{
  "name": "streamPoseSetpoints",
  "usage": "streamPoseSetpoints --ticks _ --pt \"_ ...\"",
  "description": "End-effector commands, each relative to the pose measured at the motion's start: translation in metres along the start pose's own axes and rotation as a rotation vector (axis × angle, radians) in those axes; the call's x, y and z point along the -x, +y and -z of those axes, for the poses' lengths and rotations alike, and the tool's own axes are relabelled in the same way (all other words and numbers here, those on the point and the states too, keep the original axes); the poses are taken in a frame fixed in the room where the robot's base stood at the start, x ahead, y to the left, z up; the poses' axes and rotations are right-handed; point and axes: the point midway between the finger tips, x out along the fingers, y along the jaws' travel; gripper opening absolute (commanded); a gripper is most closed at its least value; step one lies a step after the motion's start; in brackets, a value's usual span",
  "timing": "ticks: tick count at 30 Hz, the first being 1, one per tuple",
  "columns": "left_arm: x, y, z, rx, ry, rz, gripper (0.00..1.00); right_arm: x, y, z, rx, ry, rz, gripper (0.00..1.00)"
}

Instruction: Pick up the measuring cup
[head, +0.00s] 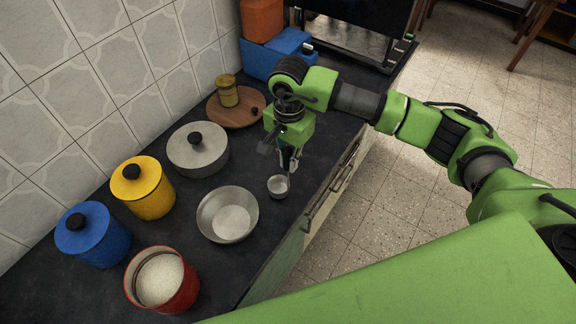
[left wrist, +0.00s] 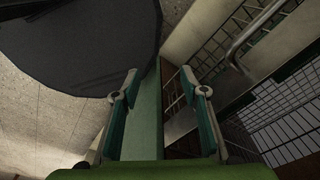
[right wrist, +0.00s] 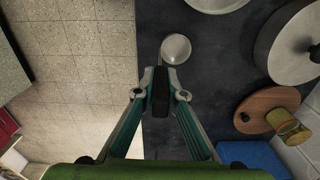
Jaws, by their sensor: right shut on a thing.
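The measuring cup (head: 278,186) is a small steel cup near the front edge of the dark counter. My right gripper (head: 289,163) points down at it from above and behind. In the right wrist view the round cup (right wrist: 175,48) lies just beyond the fingertips (right wrist: 160,88), which are shut on its dark handle. I cannot tell whether the cup is touching the counter. My left gripper (left wrist: 160,84) is open with nothing between its fingers, and it is outside the head view.
A steel bowl (head: 228,214) stands close to the cup. Around it are a lidded grey pot (head: 198,155), a yellow canister (head: 148,194), a blue canister (head: 98,240) and a red tin (head: 133,285) of white grains. A round wooden board (head: 232,116) lies behind.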

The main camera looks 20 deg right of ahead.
Motion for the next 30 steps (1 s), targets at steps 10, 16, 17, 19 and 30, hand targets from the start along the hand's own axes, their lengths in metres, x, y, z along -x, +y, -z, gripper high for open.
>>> streamPoseSetpoints --ticks 10,16,17,19,30 --pt "-0.045 0.000 -0.001 0.000 0.004 0.001 0.40 0.065 0.041 -0.009 0.002 0.006 0.010 0.00" --pt "-0.065 0.001 -0.003 0.000 0.004 0.001 0.40 0.090 0.086 -0.021 0.002 0.004 0.005 0.00" --pt "-0.067 0.001 -0.003 0.000 0.004 0.001 0.40 0.093 0.092 -0.022 0.001 0.005 0.004 0.00" --pt "-0.072 0.001 -0.004 0.000 0.004 0.001 0.40 0.100 0.105 -0.026 0.001 0.004 0.005 0.00" --pt "-0.080 0.001 -0.005 -0.001 0.003 0.000 0.40 0.117 0.136 -0.034 0.000 0.001 0.001 0.00"
